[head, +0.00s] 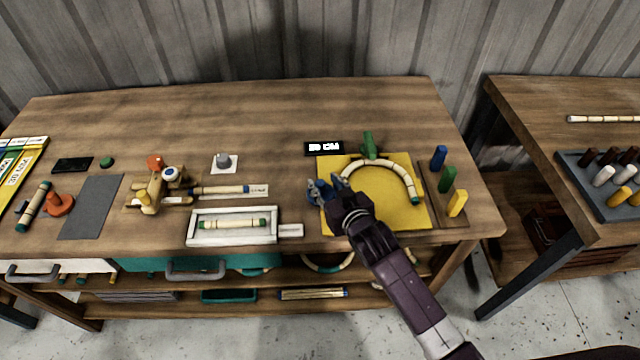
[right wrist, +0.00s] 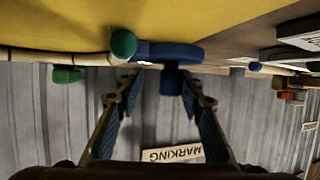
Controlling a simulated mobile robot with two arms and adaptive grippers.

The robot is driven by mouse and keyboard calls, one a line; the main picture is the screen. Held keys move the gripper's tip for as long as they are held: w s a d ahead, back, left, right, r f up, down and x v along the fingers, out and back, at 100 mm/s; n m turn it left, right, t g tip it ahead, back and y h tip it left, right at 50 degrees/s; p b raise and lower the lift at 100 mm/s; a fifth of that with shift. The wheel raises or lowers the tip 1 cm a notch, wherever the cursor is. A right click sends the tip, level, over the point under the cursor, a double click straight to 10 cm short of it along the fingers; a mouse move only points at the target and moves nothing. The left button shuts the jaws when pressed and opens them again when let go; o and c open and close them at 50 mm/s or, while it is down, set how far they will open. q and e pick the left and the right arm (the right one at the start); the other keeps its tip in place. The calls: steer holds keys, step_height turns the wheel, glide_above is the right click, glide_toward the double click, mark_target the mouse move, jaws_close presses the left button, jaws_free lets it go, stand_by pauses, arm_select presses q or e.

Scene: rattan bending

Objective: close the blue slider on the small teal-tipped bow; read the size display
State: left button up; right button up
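The small bow (head: 402,170), a pale banded rattan curve, lies on the yellow board (head: 400,215). Its right teal tip (head: 414,197) shows in the head view; its left end is hidden by my gripper. In the right wrist view a teal tip (right wrist: 123,43) sits beside the blue slider (right wrist: 168,54), with a small gap or contact that I cannot tell. My right gripper (head: 335,192) is at the slider. Its fingers (right wrist: 160,82) are apart, with the slider's knob between them, nearer the right-hand finger. The black size display (head: 323,148) shows white characters ending in "CM"; the number is too blurred to read surely. My left gripper is out of view.
A green block (head: 369,145) stands at the top of the bow. Blue, green and yellow blocks (head: 447,180) stand at the board's right. A white tray (head: 282,214) with a rattan piece lies to the left. The back of the table is clear.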

steer(key=shift+d+f, duration=0.1)
steer(key=shift+d, duration=0.15)
steer(key=shift+a, duration=0.2)
steer(key=shift+s, duration=0.1)
steer(key=v, duration=1.2)
